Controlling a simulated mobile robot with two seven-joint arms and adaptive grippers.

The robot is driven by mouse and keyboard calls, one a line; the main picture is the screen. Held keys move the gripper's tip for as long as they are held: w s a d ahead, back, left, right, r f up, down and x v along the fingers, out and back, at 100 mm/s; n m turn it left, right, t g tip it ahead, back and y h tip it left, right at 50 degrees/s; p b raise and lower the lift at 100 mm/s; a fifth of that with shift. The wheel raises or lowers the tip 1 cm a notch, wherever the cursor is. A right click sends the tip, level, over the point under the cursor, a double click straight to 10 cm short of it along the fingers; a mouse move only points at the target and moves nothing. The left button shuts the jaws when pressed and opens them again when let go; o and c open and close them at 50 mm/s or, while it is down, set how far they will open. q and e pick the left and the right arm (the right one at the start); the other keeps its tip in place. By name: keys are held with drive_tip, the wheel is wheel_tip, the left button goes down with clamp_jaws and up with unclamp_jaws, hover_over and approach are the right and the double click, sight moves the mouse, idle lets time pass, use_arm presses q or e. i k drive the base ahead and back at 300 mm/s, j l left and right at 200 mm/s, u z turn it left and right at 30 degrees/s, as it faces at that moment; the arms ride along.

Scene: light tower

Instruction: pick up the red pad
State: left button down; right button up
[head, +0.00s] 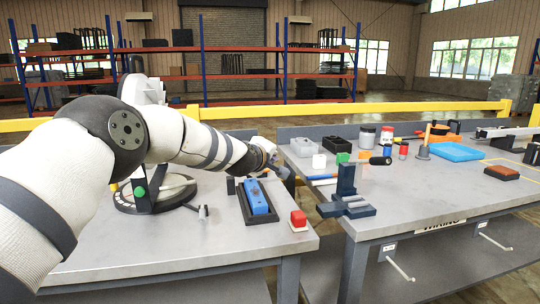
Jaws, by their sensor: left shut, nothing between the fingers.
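A flat orange-red pad (502,172) with a dark rim lies on the right table. The picture does not settle which is the red pad. My left gripper (277,172) is above the back right part of the left table, behind the red block and apart from it. It is small and partly hidden by its own wrist, shut and empty. My right gripper is out of view.
A blue block in a black tray (247,213) stands just left of the red block. A dark blue vise (346,195) stands on the right table's near left corner. A gap separates the tables. The left table's front is mostly clear.

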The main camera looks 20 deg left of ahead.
sight(298, 221)
drive_tip(key=k, duration=1)
